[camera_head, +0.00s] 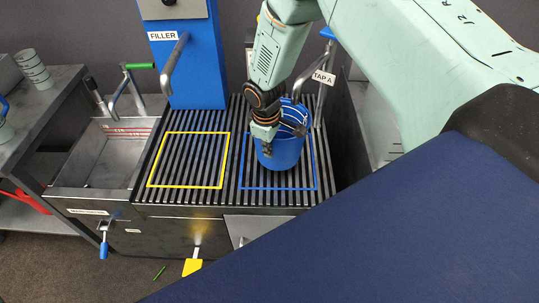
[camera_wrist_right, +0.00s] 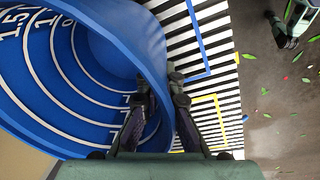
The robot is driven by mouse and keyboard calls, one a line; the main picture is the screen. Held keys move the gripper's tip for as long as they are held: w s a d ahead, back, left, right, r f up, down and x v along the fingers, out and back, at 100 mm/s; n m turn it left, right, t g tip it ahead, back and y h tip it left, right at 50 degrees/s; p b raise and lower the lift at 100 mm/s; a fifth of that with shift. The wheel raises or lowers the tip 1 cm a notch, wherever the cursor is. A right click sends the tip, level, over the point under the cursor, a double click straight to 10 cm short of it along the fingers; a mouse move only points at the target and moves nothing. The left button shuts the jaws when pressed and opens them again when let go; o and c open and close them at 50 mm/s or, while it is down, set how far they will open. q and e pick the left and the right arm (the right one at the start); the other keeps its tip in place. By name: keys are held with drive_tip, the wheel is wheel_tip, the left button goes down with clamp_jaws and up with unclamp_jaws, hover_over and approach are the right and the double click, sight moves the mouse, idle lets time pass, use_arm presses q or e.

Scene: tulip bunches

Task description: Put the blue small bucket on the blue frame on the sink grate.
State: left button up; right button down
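The blue small bucket (camera_head: 283,155) is upright over the blue frame (camera_head: 251,188) on the sink grate (camera_head: 233,125); in the picture its base lies inside the frame. Whether the base touches the slats is hard to tell. My right gripper (camera_head: 266,143) comes down at its left rim. In the wrist view my right gripper (camera_wrist_right: 162,80) is closed with one finger inside and one outside the wall of the bucket (camera_wrist_right: 95,50), which shows white rings with numbers. A corner of the blue frame (camera_wrist_right: 206,60) shows beside it.
An empty yellow frame (camera_head: 222,160) lies left of the blue one. The blue filler column (camera_head: 195,70) and the tap (camera_head: 310,72) stand behind. A sink basin (camera_head: 105,155) is at the left. Green scraps lie on the floor (camera_wrist_right: 270,120).

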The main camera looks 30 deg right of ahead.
wheel_tip(320, 180, down, 2)
drive_tip(key=shift+w+a+f+b, duration=0.15)
drive_tip(key=shift+b, duration=0.55)
drive_tip(key=shift+d, duration=0.2)
drive_tip(key=c, duration=2)
unclamp_jaws()
drive_tip(key=shift+a+f, duration=0.1)
drive_tip(key=shift+a, duration=0.1)
drive_tip(key=o, duration=0.4)
drive_tip(key=shift+d, duration=0.1)
use_arm(q)
wheel_tip(320, 180, down, 2)
drive_tip(key=shift+f, duration=0.1)
use_arm(e)
drive_tip(key=shift+o, duration=0.4)
use_arm(q)
drive_tip(key=shift+a, duration=0.1)
